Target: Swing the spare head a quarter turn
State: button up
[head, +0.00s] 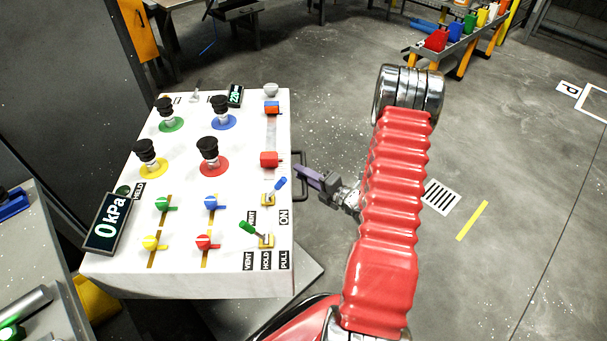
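A white panel (225,275) carries four black ribbed heads, on green, blue, yellow and red discs: the green-disc head (165,112), blue-disc head (220,112), yellow-disc head (147,155) and red-disc head (208,155). I cannot tell which one is the spare head. Small green (163,203), blue (211,202), yellow (152,242) and red (205,242) valve handles sit in front of them. My gripper (304,174), with purple fingers, is just off the panel's right edge, by a dark side handle. Whether its fingers are apart is too small to tell.
A display (106,222) reads 0 kPa. A blue-tipped lever (279,185) and a green-tipped lever (249,228) stand at the panel's right. A rack of coloured containers (457,30) is at the back. The floor (500,150) right of my red arm is mostly clear.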

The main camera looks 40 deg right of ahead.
jog(key=shift+c, duration=0.6)
grip_shut()
jog(key=shift+f, duration=0.1)
